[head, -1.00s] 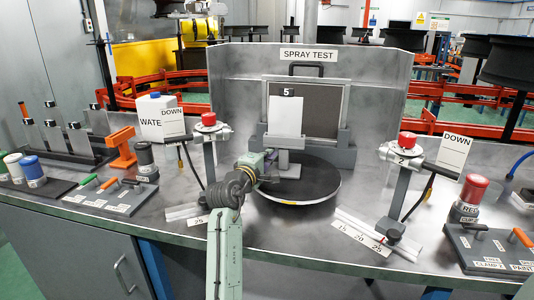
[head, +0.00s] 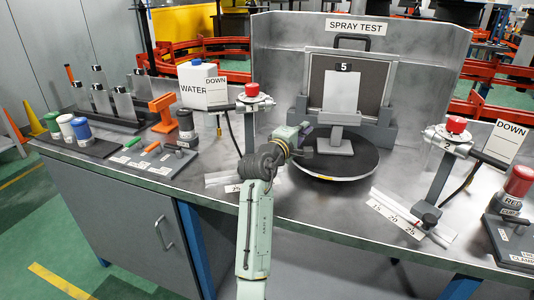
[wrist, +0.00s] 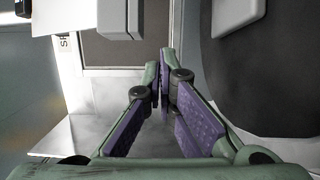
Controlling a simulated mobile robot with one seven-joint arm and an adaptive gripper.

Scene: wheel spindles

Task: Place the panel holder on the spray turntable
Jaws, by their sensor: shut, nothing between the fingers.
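The panel holder, with a white panel (head: 341,95) marked 5, stands upright on a grey base (head: 333,148). The base rests on the black, round spray turntable (head: 358,166), towards its left and middle. My gripper (head: 306,143) is just left of the base in the head view, over the turntable's left edge. In the wrist view my gripper (wrist: 160,62) has its purple-padded fingers together with nothing between them. The dark turntable (wrist: 265,70) fills the right of that view, with a grey plate (wrist: 238,14), probably the holder's base, on it.
A grey booth wall (head: 270,60) and a framed dark screen (head: 377,80) stand behind the turntable. Red-knobbed stands flank it, left (head: 252,92) and right (head: 456,125). Bottles and tool boards crowd the left bench. A ruler strip (head: 400,215) lies in front at right.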

